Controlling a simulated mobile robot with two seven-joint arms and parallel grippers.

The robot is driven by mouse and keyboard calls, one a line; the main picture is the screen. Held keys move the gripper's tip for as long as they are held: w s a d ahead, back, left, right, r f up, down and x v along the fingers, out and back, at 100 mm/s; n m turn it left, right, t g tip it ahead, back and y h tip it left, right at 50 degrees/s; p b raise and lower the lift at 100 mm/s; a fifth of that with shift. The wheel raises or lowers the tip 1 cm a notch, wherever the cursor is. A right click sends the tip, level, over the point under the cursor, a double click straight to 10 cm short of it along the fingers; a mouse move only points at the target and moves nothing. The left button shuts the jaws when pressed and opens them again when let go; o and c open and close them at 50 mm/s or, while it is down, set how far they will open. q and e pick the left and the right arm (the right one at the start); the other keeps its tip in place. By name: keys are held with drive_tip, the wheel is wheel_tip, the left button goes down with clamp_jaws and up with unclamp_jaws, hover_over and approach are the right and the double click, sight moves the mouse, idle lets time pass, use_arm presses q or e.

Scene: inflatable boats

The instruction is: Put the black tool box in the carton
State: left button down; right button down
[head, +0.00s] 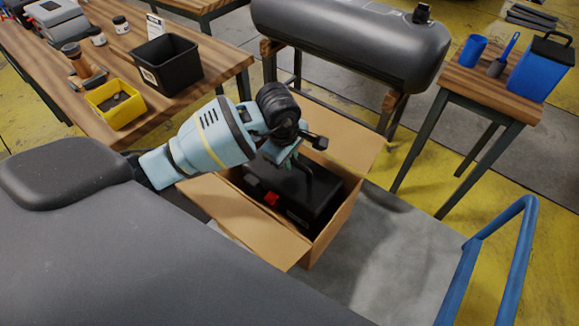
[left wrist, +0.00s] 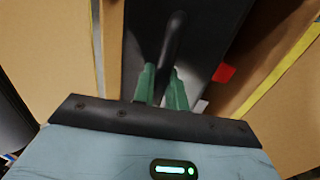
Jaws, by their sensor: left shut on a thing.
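The black tool box (head: 300,188) with a red latch is down inside the open carton (head: 254,222), between its walls. Its black handle shows in the left wrist view, where the tool box (left wrist: 200,45) lies between cardboard walls and flaps of the carton (left wrist: 52,50). My left gripper (head: 290,160) is above the box. Its green fingers (left wrist: 163,80) are shut on the handle. Whether the box rests on the carton's floor is hidden. My right gripper is not in view.
A wooden workbench (head: 130,50) with a black bin (head: 168,66) and a yellow bin (head: 117,107) stands at left. A dark inflatable tube (head: 350,35) lies on a stand behind. A small table (head: 490,88) holds a blue box (head: 543,68). A blue rail (head: 500,255) is at right.

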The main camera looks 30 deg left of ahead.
use_arm(q)
drive_tip(key=shift+f, duration=1.55)
drive_tip(key=shift+f+b, duration=0.35)
drive_tip(key=shift+f, duration=0.25)
drive_tip(key=c, duration=1.4)
unclamp_jaws()
drive_tip(key=shift+c, duration=0.2)
drive_tip(key=shift+r, duration=0.5)
wheel_tip(320, 180, up, 12)
drive_tip(key=s+p, duration=0.1)
drive_tip(key=s, duration=0.1)
drive_tip(key=shift+s+a, duration=0.15)
